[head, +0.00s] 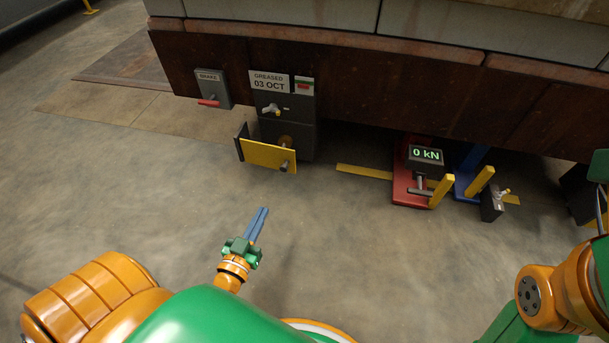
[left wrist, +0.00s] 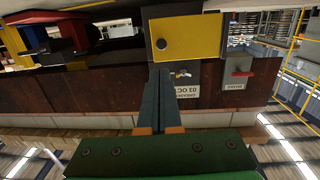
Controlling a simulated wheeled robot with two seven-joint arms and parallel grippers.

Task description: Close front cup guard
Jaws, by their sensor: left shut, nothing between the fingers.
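The front cup guard appears to be the yellow plate (head: 265,154) with a grey knob, low on a dark grey box under the "GREASED 03 OCT" label. A rusty round part shows just above the plate's edge, and a dark side piece stands at its left end. The yellow plate also shows in the left wrist view (left wrist: 190,38), just past the fingertips. My left gripper (head: 264,211) is shut and empty, below and in front of the plate, its blue-grey fingers pointing up towards it. They also show in the left wrist view (left wrist: 159,85).
A brake box (head: 212,88) with a red handle hangs left of the grey box. To the right stand a red unit with a "0 kN" display (head: 426,155) and a blue unit (head: 467,178) with yellow bars. The rusty beam (head: 380,85) overhangs. The concrete floor in front is clear.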

